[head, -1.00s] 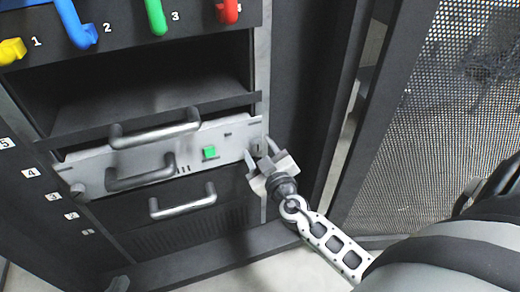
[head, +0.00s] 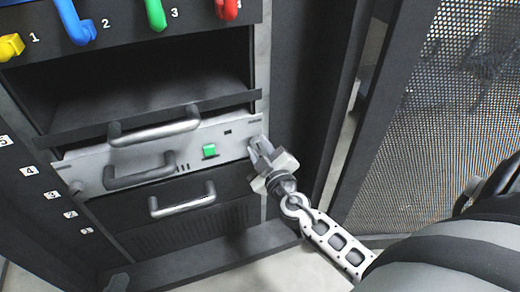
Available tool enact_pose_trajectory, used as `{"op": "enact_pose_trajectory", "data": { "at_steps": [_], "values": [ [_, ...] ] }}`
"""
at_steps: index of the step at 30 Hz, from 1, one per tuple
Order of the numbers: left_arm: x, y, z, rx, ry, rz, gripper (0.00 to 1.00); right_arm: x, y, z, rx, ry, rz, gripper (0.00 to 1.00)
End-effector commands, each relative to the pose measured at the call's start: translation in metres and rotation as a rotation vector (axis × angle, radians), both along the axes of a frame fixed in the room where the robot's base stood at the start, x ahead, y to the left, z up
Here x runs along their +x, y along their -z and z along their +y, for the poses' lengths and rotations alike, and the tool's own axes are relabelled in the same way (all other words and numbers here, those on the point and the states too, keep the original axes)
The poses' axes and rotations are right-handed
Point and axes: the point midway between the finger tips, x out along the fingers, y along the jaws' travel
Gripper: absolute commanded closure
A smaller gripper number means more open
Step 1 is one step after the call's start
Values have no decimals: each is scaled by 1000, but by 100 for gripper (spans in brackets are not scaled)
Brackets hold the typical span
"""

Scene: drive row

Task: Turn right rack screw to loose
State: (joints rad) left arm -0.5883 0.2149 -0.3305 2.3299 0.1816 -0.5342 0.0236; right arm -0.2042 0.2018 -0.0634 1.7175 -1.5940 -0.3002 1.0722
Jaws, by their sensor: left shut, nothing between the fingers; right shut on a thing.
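A light-grey panel unit (head: 225,133) with a green square button (head: 209,150) sits in the rack. My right gripper (head: 256,147) is at the right end of this panel, its fingers shut on the right rack screw. The screw itself is hidden by the fingers, so I cannot see how far it is turned. The left rack screw (head: 76,187) shows as a small knob at the panel's left end. Only a grey tip of what appears to be my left gripper (head: 118,283) shows at the bottom edge, shut and away from the panel.
Grey bar handles (head: 155,131) stick out from the rack front. Yellow, blue, green and red hooks (head: 82,30) are along the top. An empty bay (head: 150,90) is above the panel. A perforated door (head: 440,110) stands open on the right, beside my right arm.

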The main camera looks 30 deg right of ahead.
Motion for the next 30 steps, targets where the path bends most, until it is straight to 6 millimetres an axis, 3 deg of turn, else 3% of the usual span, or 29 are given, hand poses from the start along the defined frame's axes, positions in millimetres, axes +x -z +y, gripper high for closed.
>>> {"op": "enact_pose_trajectory", "data": {
  "at_steps": [10, 30],
  "values": [
    [-2, -7, -1, -12, 5, -29, 100, 0, 0, 1, -316, -1, 76, 94],
    [-3, -3, -1, -5, 2, -4, 100, 0, 0, 2, -938, -2, 226, 94]
  ]
}}
